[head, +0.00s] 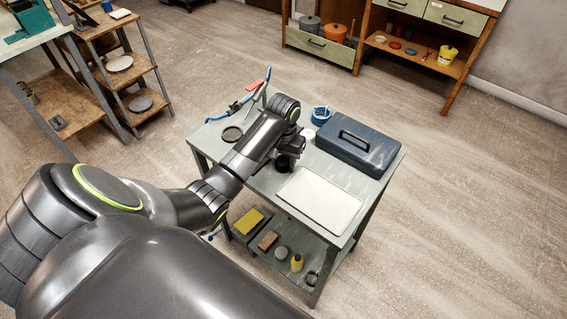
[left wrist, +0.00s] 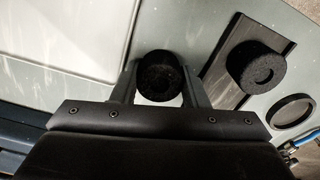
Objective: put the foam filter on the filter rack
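My left gripper (left wrist: 160,82) has its two fingers on either side of a round black foam filter (left wrist: 160,70) and appears shut on it. In the head view, the left gripper (head: 284,163) is low over the small grey table, its fingers mostly hidden by the wrist. A dark flat plate, which looks like the filter rack (left wrist: 226,92), lies to the right in the left wrist view. A second round black foam piece with a central hole (left wrist: 262,66) sits on it. The held filter is apart from the plate. My right gripper is not in view.
A white panel (head: 320,199) and a blue toolbox (head: 358,146) take up the table's right side. A blue tape roll (head: 321,115) stands near the back edge.

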